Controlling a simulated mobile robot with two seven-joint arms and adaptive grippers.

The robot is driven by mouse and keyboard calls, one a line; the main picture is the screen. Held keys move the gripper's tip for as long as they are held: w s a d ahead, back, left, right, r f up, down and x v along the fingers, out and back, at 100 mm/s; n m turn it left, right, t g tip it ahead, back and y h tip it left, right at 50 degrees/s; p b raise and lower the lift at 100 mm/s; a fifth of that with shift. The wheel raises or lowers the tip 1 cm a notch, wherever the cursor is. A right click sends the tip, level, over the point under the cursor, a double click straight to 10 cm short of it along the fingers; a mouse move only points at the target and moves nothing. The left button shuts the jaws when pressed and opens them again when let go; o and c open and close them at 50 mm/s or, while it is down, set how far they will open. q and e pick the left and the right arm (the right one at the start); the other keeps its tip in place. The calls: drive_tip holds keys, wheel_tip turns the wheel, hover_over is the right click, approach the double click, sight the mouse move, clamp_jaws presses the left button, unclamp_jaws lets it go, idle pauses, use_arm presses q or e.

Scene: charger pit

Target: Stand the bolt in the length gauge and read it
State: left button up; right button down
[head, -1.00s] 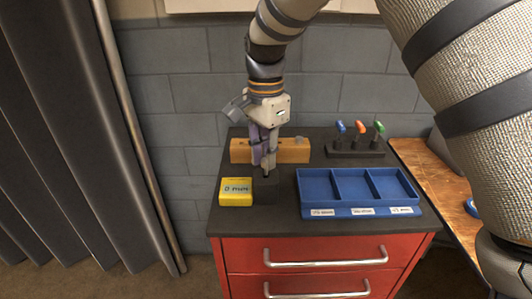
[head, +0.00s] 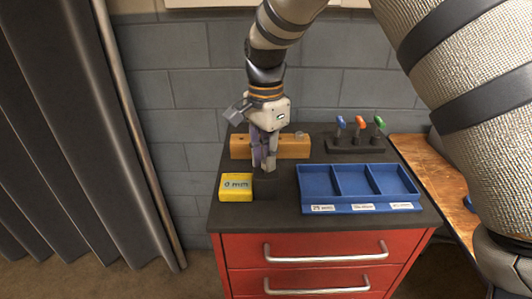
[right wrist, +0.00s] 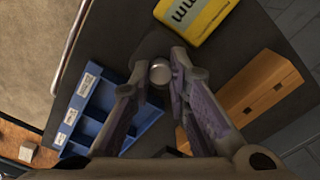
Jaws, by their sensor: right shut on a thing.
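The length gauge has a yellow readout box (head: 236,187) showing "0 mm", with a dark block (head: 266,187) beside it on its right. My right gripper (head: 264,168) points down over the dark block. In the right wrist view, my right gripper (right wrist: 160,85) is shut on the bolt, whose round grey metal head (right wrist: 160,73) shows between the fingertips. The bolt's shank is hidden, so I cannot tell whether its lower end touches the gauge. The yellow box also shows in the right wrist view (right wrist: 195,15). My left gripper is out of view.
A blue tray (head: 358,209) with three labelled compartments stands right of the gauge. A wooden block (head: 295,147) lies behind the gripper. A dark rack (head: 355,147) holds blue, red and green-handled tools at the back right. All stand on a dark top above red drawers (head: 322,250).

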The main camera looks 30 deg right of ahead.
drive_tip(key=shift+f, duration=0.45)
drive_tip(key=c, duration=1.4)
unclamp_jaws()
drive_tip(key=shift+c, duration=0.2)
wheel_tip(320, 180, up, 12)
drive_tip(key=shift+f, duration=0.1)
